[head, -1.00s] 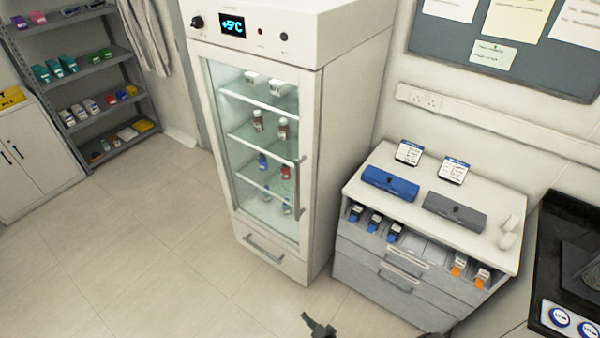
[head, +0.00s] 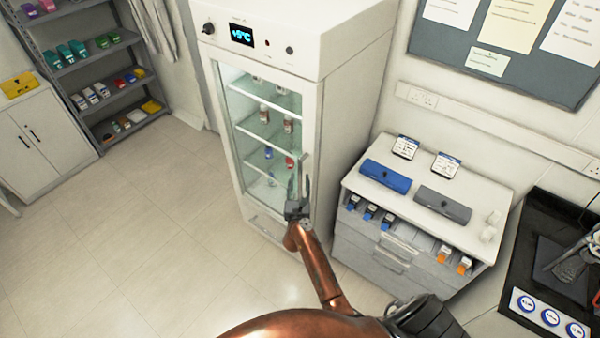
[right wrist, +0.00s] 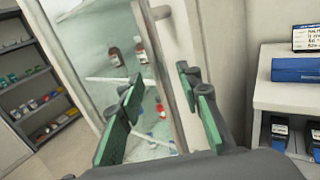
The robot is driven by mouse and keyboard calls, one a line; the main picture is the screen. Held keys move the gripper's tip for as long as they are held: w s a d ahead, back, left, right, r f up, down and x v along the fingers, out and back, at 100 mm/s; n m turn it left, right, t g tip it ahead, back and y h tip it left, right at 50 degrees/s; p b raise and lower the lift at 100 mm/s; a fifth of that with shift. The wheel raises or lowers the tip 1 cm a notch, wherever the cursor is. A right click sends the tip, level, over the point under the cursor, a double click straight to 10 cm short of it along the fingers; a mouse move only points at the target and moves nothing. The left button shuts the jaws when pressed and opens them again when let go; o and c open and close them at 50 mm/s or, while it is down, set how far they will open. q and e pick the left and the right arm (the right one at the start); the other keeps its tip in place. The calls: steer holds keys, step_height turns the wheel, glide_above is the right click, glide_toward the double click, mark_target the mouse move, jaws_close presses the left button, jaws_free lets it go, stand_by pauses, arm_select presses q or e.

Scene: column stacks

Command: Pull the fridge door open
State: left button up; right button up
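The white fridge (head: 345,120) stands against the wall with its glass door (head: 262,125) shut. The door's upright handle (head: 306,167) is on the door's right side. My right gripper (head: 299,190) is raised in front of the lower part of this handle. In the right wrist view, the right gripper (right wrist: 162,115) is open, its green-padded fingers apart. The pale handle bar (right wrist: 160,75) runs upright across the gap between them. I cannot tell whether the fingers touch it. My left gripper is not in view.
A grey drawer cabinet (head: 350,258) with blue and grey cases stands right of the fridge. A dark bench (head: 520,270) is at the far right. Shelves (head: 95,62) and a white cupboard (head: 45,150) stand at the left. The floor (head: 150,240) before the fridge is clear.

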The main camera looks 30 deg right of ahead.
mark_target(300, 175)
steer(key=shift+x, duration=2.1)
steer(key=shift+c, duration=0.3)
jaws_close()
